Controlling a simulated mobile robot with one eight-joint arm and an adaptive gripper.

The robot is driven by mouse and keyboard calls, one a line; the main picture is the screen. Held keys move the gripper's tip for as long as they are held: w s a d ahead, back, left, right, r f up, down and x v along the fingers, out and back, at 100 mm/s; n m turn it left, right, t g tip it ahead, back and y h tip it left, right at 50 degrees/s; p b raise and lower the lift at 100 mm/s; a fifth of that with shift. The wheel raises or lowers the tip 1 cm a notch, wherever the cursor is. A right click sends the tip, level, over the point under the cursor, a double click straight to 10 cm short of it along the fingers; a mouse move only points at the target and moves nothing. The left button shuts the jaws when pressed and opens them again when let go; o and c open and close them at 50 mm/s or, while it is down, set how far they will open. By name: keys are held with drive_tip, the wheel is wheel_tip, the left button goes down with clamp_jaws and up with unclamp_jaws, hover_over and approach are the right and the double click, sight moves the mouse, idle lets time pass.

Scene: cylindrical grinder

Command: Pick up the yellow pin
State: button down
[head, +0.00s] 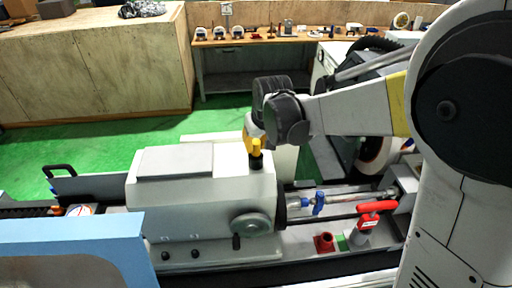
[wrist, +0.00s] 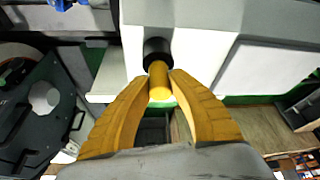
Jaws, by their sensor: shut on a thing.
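The yellow pin (wrist: 159,82) is a short cylinder in the middle of the wrist view, its end set against a black collar (wrist: 156,50) on the light grey machine housing. My gripper (wrist: 160,88) has its two yellow fingers closed in on the pin from both sides. In the head view my gripper (head: 249,140) is at the top of the grey housing (head: 190,190), near its right end. The pin (head: 256,147) shows there just above the black collar. The wrist partly hides the fingers, and how deep the pin sits in the collar is hidden.
A handwheel (head: 251,225) sits on the housing's front. A red-handled part (head: 375,207), a blue clamp (head: 318,203) and a red piece (head: 324,242) are to its right. A blue panel (head: 75,245) stands at the lower left. Green floor and a workbench (head: 270,42) lie behind.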

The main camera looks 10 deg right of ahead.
drive_tip(key=shift+r, duration=0.4)
wheel_tip(320, 180, up, 3)
drive_tip(key=shift+f+b, duration=0.2)
drive_tip(key=shift+b, duration=0.15)
drive_tip(key=s+d+r+p, duration=0.2)
drive_tip(key=d+r, duration=0.9)
drive_tip(key=r, duration=0.2)
drive_tip(key=shift+s+d+r+p, duration=0.15)
drive_tip(key=shift+d+r+p, duration=0.05)
drive_tip(key=shift+r+p, duration=0.2)
wheel_tip(320, 180, up, 6)
drive_tip(key=p, duration=0.4)
